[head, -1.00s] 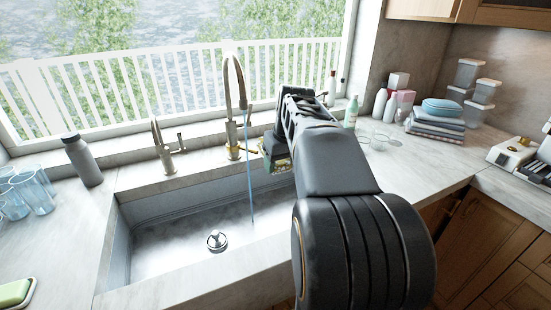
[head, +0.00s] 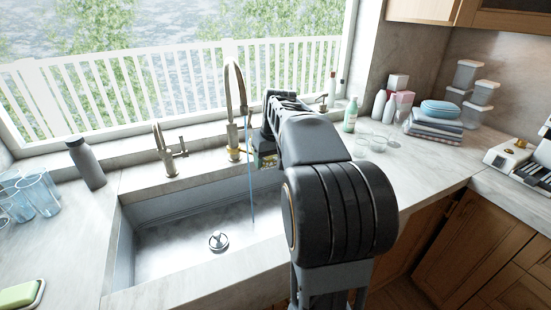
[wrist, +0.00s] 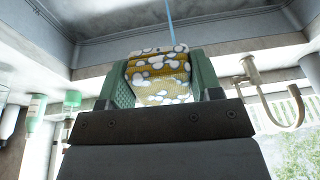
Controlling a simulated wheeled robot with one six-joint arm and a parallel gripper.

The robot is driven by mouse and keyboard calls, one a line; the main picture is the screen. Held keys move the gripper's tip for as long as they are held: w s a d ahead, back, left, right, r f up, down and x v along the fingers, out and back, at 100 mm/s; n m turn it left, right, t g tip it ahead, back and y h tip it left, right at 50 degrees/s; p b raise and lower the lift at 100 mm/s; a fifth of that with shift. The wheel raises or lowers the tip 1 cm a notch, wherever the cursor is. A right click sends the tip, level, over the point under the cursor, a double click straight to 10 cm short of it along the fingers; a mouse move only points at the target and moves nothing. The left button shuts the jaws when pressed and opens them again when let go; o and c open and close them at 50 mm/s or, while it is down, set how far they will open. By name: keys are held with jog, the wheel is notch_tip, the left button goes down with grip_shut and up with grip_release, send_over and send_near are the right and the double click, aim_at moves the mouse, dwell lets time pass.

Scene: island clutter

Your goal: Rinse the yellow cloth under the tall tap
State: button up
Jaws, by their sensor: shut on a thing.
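The yellow cloth (wrist: 158,75), patterned with white spots, is held between the two green fingers of my gripper (wrist: 160,85) in the wrist view. In the head view my gripper (head: 266,150) is over the back right of the sink, and the arm hides most of the cloth. The tall tap (head: 233,105) stands behind the sink and is running. Its thin blue stream (head: 251,190) falls into the sink just left of my gripper. In the wrist view the stream (wrist: 170,22) meets the cloth's upper edge in the picture; I cannot tell whether it touches.
The grey sink (head: 165,245) has a drain (head: 218,241). A shorter tap (head: 165,152) stands left of the tall one. A grey bottle (head: 87,163) and glasses (head: 35,195) are at left. A green bottle (head: 350,115), small glasses (head: 378,143) and folded cloths (head: 435,127) are at right.

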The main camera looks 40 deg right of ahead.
jog(key=shift+w+a+p, duration=0.1)
jog(key=shift+w+p, duration=1)
jog(key=shift+w, duration=1)
jog(key=shift+a, duration=0.6)
jog(key=shift+d+p, duration=0.3)
jog(key=shift+d, duration=0.95)
jog(key=shift+a, duration=0.1)
